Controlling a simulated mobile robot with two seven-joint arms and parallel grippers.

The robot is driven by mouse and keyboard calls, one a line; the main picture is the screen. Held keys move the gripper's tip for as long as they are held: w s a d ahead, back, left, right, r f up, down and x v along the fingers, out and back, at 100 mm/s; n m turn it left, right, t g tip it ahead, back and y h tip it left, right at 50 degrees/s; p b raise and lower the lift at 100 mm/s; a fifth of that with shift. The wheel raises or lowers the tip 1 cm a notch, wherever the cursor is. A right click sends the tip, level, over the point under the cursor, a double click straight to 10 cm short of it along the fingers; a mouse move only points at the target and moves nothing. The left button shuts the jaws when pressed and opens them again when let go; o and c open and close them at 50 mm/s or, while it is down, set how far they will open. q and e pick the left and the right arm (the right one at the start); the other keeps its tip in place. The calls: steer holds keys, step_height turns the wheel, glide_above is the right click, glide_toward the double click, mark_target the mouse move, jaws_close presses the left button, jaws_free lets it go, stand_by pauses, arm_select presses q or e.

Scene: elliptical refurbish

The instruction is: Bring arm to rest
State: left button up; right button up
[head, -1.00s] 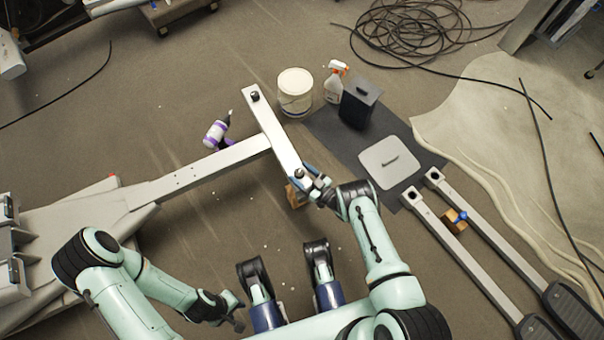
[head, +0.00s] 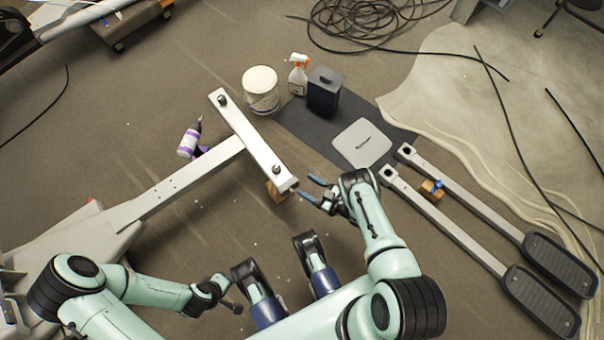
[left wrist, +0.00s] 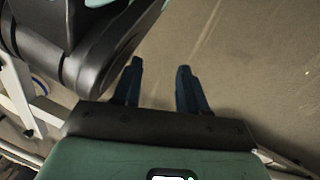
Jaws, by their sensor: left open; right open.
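My right gripper (head: 314,190) is open and empty in the head view. Its blue fingers are spread just right of the near end of the grey T-shaped beam (head: 240,125), apart from it. My left gripper (left wrist: 158,78) is open in the left wrist view, with two dark blue fingers apart and only bare floor between them. In the head view the left arm (head: 130,285) is folded low at the left, and its fingers are hard to make out there.
A wooden block (head: 274,191) sits under the beam's near end. A purple-white drill (head: 189,140), white bucket (head: 261,90), spray bottle (head: 298,74), black bin (head: 323,92) and white panel (head: 362,144) stand beyond. Two pedal arms (head: 465,235) lie at right. Floor in front is clear.

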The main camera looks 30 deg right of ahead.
steer(key=shift+s, duration=0.1)
stand_by(0.5)
steer(key=s+d+r+m+g+h+p, duration=0.35)
steer(key=r+m+h+p, duration=0.3)
steer(key=r+p, duration=0.35)
arm_select(q)
steer(key=s+d+r+g+h+p, duration=0.1)
steer(key=r+p, duration=0.5)
steer(key=r, duration=0.6)
steer(key=s+d+r+m+g+p, duration=0.1)
steer(key=s+d+r+p, duration=0.3)
steer(key=r, duration=0.9)
steer(key=d+p, duration=0.1)
steer(key=p, duration=0.2)
steer(key=shift+r+h, duration=0.3)
steer(key=shift+h, duration=0.1)
arm_select(e)
steer(key=s+a+r+m+g, duration=0.2)
steer(key=s+a+r+g, duration=0.4)
steer(key=s+r, duration=0.4)
steer(key=s+a+r+m+g, duration=0.1)
steer(key=s+a+r+g, duration=0.5)
steer(key=s+r, duration=0.4)
steer(key=shift+a+r+m+g+y, duration=0.15)
steer(key=shift+r+m+g+y, duration=0.2)
steer(key=shift+g+y, duration=0.1)
arm_select(q)
steer(key=shift+s+d, duration=0.1)
steer(key=shift+s, duration=0.05)
